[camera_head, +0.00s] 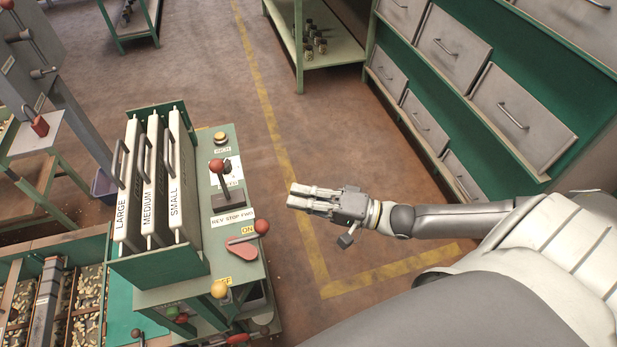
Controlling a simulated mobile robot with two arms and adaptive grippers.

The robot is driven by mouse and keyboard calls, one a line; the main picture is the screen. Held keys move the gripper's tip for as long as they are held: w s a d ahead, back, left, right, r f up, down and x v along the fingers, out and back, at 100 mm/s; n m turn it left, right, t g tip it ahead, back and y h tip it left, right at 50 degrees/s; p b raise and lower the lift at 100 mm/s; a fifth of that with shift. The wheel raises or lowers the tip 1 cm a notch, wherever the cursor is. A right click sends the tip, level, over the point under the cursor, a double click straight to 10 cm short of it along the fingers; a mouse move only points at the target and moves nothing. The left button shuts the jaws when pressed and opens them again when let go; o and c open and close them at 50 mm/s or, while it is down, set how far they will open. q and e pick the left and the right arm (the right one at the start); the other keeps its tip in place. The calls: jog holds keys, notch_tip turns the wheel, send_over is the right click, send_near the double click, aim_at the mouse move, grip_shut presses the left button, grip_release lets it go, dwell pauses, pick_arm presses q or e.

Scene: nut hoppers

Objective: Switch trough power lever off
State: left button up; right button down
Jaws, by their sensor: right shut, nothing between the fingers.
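A green control box stands at center-left with a lever on its side. The red-knobbed lever (246,236) points toward the yellow ON label (248,230); a second yellow label, partly hidden and seemingly OFF (222,281), sits lower down. No label naming the trough is readable. A separate red-knobbed lever (217,172) stands upright above the REV STOP FWD label (233,218). My right gripper (292,197) is shut and empty, right of the box and apart from both levers. My left gripper is not in view.
LARGE, MEDIUM and SMALL handled panels (177,190) stand left of the levers. Trays of nuts (20,300) lie lower left. Drawers (450,45) line the upper right. Floor right of the box is clear.

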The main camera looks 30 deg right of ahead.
jog(key=p+x, duration=0.1)
jog(key=x, duration=0.5)
pick_arm(q)
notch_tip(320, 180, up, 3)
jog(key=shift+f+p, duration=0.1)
jog(key=shift+p, duration=0.75)
pick_arm(e)
jog(key=s, duration=0.1)
jog(key=s+a, duration=0.1)
jog(key=s+a+f, duration=0.1)
jog(key=shift+s, duration=0.2)
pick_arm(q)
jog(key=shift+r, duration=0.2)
pick_arm(e)
jog(key=shift+s+r, duration=0.1)
